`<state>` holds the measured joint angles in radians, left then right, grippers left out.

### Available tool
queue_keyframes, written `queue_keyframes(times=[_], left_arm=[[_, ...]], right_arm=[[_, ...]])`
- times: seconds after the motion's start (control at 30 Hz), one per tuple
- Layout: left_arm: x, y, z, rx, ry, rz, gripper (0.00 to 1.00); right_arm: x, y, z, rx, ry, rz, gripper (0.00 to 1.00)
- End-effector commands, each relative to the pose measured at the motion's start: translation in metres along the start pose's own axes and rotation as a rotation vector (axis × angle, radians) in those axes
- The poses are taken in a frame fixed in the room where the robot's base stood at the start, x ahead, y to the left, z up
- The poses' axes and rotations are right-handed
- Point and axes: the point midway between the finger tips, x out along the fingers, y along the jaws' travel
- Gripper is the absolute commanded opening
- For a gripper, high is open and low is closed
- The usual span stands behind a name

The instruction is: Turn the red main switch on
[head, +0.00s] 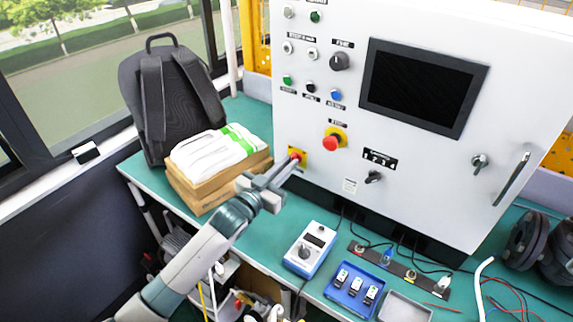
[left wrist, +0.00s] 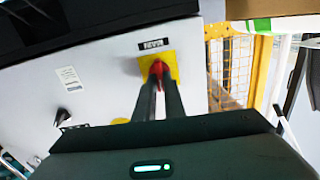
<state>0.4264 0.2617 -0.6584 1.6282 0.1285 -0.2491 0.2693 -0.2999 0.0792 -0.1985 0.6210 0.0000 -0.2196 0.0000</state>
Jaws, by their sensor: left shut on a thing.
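The red main switch (left wrist: 157,70) sits on a yellow square plate (left wrist: 174,59) under a label reading MAIN in the left wrist view. In the head view the switch (head: 295,155) is at the lower left of the white control panel, partly hidden by my gripper. My left gripper (head: 292,163) reaches up to it from the lower left. In the left wrist view its two fingers (left wrist: 158,84) are shut on the red handle. The fingers hide part of the handle, so its exact angle is hard to tell. My right gripper is not in view.
A red emergency button (head: 331,143) on yellow is right of the switch, and a black knob (head: 373,177) is farther right. A cardboard box (head: 205,195) with a white package stands left of my gripper. A blue-white meter (head: 310,250) and blue tray (head: 340,300) lie on the green bench.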

Motion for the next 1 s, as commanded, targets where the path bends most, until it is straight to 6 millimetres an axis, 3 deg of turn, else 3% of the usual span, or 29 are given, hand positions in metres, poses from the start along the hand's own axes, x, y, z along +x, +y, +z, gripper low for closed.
queue_keyframes(times=[0.6, 1.0], left_arm=[[0.0000, 0.0020, 0.0008, 0.558, -0.001, 0.000, 0.00], [-0.0001, 0.0035, 0.0020, 0.728, -0.001, 0.001, 0.00]], right_arm=[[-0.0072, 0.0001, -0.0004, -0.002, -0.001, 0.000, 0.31], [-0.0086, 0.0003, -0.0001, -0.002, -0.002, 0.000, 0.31]])
